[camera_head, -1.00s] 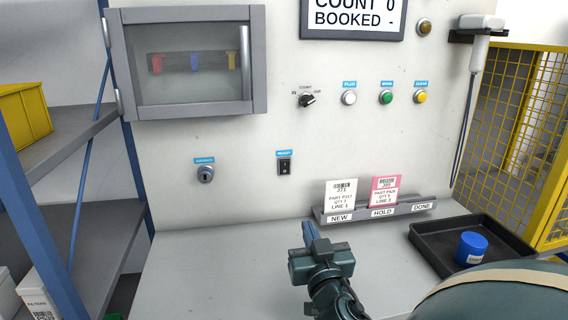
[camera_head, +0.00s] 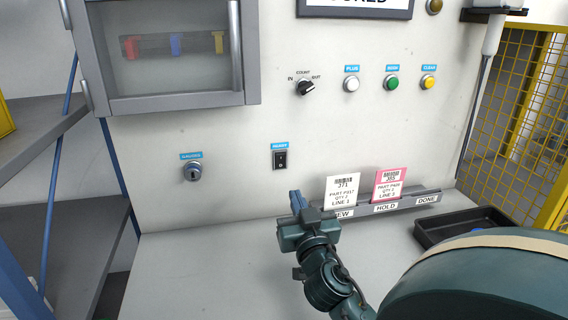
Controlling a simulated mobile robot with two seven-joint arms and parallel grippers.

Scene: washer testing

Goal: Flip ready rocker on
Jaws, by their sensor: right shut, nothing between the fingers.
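The ready rocker (camera_head: 280,159) is a small black switch on the white panel, under a blue label. It is unobstructed, but its on or off position is too small to tell. My right gripper (camera_head: 296,194) is shut and empty, with its blue-grey fingertips pointing up towards the panel. It is below the rocker and slightly to its right, apart from it in the picture. My left gripper is not in view.
A key switch (camera_head: 192,172) is left of the rocker. A selector knob (camera_head: 306,88) and white, green and yellow buttons (camera_head: 392,83) are above right. A card rack (camera_head: 410,203) holds a white and a pink card near my gripper. A black tray (camera_head: 432,232) lies right.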

